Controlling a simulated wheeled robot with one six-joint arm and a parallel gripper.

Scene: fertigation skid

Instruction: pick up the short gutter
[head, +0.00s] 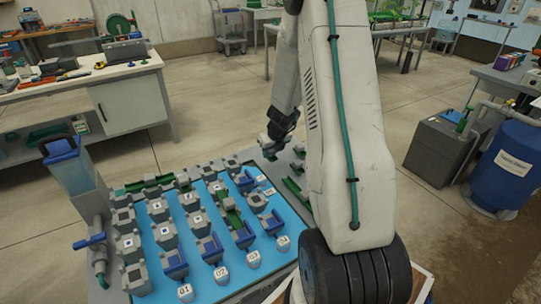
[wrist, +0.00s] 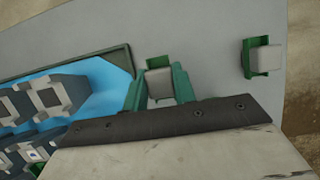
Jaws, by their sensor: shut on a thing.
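In the wrist view my gripper (wrist: 159,88) has its two green fingers closed on either side of a small piece with a grey block and a dark green edge, which I take to be the short gutter (wrist: 158,82). The fingers hide its sides. Whether it touches the grey board below cannot be told. In the head view my gripper (head: 272,148) is a dark shape at the back right of the skid, and the held piece is not clear there.
A similar green and grey piece (wrist: 262,57) sits on the board to the right. The blue panel (head: 170,240) carries several grey blocks and blue and green channels. A grey column with a blue top (head: 72,175) rises at its left. A blue barrel (head: 500,165) stands far right.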

